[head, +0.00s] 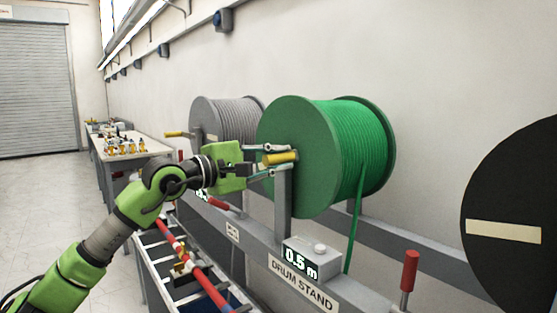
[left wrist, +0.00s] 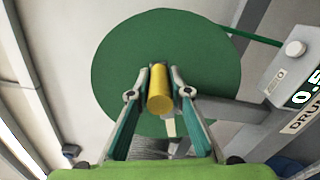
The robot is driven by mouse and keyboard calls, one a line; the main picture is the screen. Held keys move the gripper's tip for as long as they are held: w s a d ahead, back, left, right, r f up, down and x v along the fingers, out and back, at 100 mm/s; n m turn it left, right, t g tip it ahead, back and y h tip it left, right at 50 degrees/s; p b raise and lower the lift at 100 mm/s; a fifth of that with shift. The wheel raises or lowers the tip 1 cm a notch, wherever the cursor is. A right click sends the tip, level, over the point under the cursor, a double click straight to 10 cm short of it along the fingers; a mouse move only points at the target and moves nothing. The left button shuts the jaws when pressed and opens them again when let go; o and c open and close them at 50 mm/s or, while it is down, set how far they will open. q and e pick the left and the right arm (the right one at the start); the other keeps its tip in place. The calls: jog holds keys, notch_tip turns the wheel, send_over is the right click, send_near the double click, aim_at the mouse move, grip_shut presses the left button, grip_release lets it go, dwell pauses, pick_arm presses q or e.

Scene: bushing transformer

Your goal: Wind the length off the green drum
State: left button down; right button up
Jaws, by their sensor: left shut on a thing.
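The green drum (head: 300,160) hangs on the drum stand with green cable wound on it, and a green strand (head: 354,225) runs down from its right side. A counter box (head: 313,256) in front of it reads 0.5 m. My left gripper (head: 277,158) is shut on the yellow crank handle (head: 281,158) at the drum's near face. In the left wrist view the handle (left wrist: 159,92) sits between the two fingers, with the green drum (left wrist: 190,60) behind. My right gripper is not in view.
A grey drum (head: 225,118) with its own yellow handle stands behind to the left. A black drum (head: 515,225) is at the right edge. A red-handled lever (head: 410,270) stands on the stand's front. A workbench (head: 150,147) with small parts lies farther back, and open floor is at left.

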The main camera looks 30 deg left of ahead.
pick_arm(q)
jog(key=shift+d+f, duration=0.1)
jog(key=shift+f, duration=0.2)
jog(key=c, duration=2)
grip_release()
jog(key=shift+c, duration=0.2)
jog(key=shift+o, duration=0.8)
jog(key=shift+r, duration=0.15)
jog(key=v, duration=0.7)
jog(key=shift+a, duration=0.25)
jog(key=shift+s, duration=0.2)
